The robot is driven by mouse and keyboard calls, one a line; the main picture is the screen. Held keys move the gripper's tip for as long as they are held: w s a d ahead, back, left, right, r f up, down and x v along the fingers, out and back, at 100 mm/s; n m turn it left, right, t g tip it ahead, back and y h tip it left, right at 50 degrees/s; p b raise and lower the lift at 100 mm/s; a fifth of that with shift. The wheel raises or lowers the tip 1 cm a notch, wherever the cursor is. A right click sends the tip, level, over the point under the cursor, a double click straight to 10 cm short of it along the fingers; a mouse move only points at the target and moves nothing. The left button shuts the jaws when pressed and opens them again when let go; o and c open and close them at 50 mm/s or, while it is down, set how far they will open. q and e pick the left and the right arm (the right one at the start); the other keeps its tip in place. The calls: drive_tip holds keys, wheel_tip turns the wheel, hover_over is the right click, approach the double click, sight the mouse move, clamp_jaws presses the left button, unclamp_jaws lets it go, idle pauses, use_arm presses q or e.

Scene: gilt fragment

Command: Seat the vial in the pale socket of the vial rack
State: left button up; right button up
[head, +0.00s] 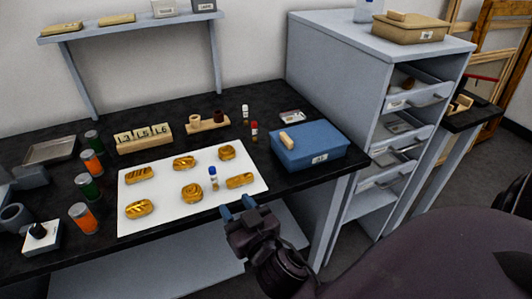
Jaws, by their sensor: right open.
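The vial rack (208,126) is a small wooden base on the black bench with two holders, a pale socket (194,121) on the left and a dark one on the right. A small vial with a blue cap (213,173) stands upright on the white mat among the gilt pieces. A red-capped vial (254,130) and a white-capped vial (245,112) stand right of the rack. Which vial is meant cannot be told. My right gripper (238,207) is open and empty near the front edge of the bench, below and right of the blue-capped vial. My left gripper is out of view.
Several gilt pieces (191,193) lie on the white mat (160,222). Orange and green jars (84,218) stand left of it. A numbered wooden block (144,139) is left of the rack. A blue box (310,150) and drawer cabinet (340,50) are at right.

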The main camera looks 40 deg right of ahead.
drive_tip(key=s+d+f+g, duration=0.1)
drive_tip(key=s+f, duration=0.1)
drive_tip(key=f, duration=0.3)
drive_tip(key=s+d+f+n+g+y, duration=0.1)
drive_tip(key=s+f+g, duration=0.1)
drive_tip(key=f, duration=0.3)
drive_tip(key=shift+s+d, duration=0.25)
drive_tip(key=shift+d, duration=0.1)
drive_tip(key=shift+o, duration=0.6)
drive_tip(key=s+d+f+n+g+y, duration=0.1)
drive_tip(key=s+d+f+g, duration=0.2)
drive_tip(key=s+f, duration=0.6)
drive_tip(key=shift+f+n+g, duration=0.3)
drive_tip(key=shift+f+g, duration=0.1)
drive_tip(key=shift+f, duration=0.25)
drive_tip(key=shift+d, duration=0.1)
